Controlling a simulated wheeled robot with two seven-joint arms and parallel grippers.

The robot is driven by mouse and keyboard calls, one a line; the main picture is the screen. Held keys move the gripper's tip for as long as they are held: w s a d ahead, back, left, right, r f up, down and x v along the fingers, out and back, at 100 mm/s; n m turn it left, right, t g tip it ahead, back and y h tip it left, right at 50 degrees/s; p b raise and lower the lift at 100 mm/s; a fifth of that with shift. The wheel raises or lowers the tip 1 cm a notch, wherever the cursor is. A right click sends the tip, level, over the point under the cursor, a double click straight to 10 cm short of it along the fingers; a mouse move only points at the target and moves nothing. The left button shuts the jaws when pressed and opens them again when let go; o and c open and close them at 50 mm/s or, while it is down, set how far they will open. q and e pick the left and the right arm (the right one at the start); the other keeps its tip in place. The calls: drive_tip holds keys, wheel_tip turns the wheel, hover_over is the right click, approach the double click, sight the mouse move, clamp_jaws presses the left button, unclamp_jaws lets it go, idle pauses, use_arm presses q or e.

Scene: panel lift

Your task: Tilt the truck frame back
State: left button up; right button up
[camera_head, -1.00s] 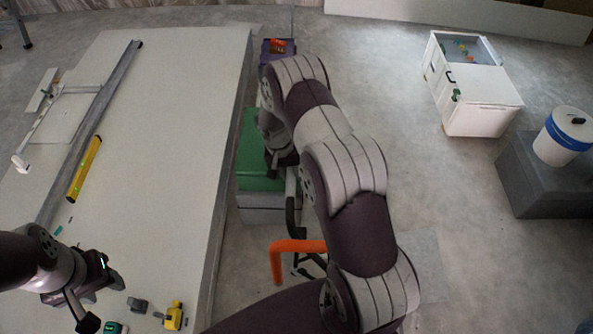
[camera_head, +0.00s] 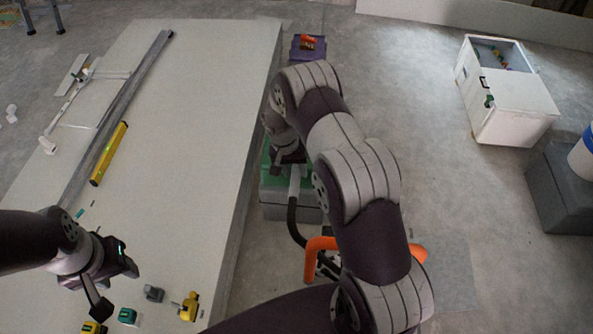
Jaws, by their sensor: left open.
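The truck frame is mostly hidden behind my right arm; its orange handle (camera_head: 316,258) and a black curved tube (camera_head: 293,222) show beside and below the arm. Another orange part shows right of my arm. A grey box with a green top (camera_head: 272,180) stands just beyond the frame. My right gripper (camera_head: 284,163) points down over the green top near a grey upright piece; its fingers are hard to make out, and I cannot tell whether it touches the frame. My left gripper (camera_head: 118,283) is open and empty above the white table's near part, away from the truck.
The long white table (camera_head: 190,130) fills the left, with a yellow level (camera_head: 110,153), a grey rail and small tools on it. A purple box (camera_head: 307,48) stands behind. A white cabinet (camera_head: 515,105) and grey box (camera_head: 560,190) stand right. The middle-right floor is clear.

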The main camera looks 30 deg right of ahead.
drive_tip(key=shift+o, duration=0.6)
drive_tip(key=shift+f, duration=0.2)
wheel_tip(320, 180, up, 12)
drive_tip(key=w+a+b, duration=0.1)
drive_tip(key=a+b, duration=0.1)
drive_tip(key=shift+w+r, duration=0.2)
drive_tip(key=shift+r, duration=0.05)
